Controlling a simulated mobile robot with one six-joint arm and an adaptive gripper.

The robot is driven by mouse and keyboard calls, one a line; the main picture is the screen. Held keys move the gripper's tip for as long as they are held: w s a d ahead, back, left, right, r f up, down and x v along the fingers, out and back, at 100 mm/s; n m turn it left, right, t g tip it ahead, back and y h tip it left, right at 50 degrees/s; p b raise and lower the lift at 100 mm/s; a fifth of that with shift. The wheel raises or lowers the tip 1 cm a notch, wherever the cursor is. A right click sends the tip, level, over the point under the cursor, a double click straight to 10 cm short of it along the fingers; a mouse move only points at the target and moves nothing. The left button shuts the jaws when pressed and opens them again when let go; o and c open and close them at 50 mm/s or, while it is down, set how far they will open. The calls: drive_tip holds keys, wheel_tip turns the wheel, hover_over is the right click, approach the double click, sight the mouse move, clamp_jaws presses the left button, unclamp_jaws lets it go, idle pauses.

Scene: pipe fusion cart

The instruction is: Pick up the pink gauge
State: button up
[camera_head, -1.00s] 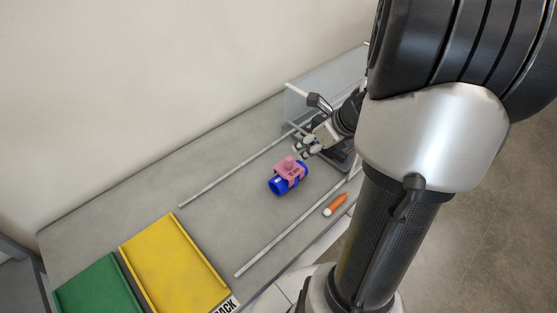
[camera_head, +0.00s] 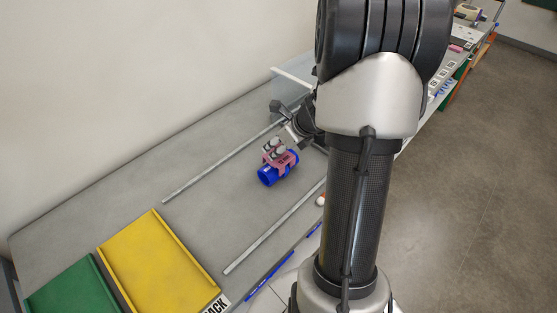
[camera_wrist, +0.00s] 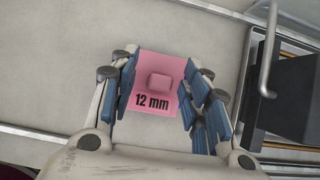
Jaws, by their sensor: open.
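The pink gauge (camera_head: 284,165) sits on top of the blue pipe (camera_head: 267,176), which lies on the grey cart top. In the wrist view the gauge (camera_wrist: 155,88) shows a raised square knob and the label "12 mm". My gripper (camera_wrist: 157,90) is open, with its blue-padded fingers on the left and right sides of the gauge. The fingers look very near its edges; I cannot tell whether they touch. In the head view my gripper (camera_head: 274,150) is right at the gauge and partly covers it.
Two metal rails (camera_head: 222,163) run along the cart top on either side of the pipe. A yellow tray (camera_head: 160,265) and a green tray (camera_head: 75,290) are at lower left. A clear bin (camera_head: 290,88) stands behind my gripper. The cart top between pipe and trays is free.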

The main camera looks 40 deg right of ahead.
drive_tip(key=shift+c, duration=0.3)
clamp_jaws()
idle(0.3)
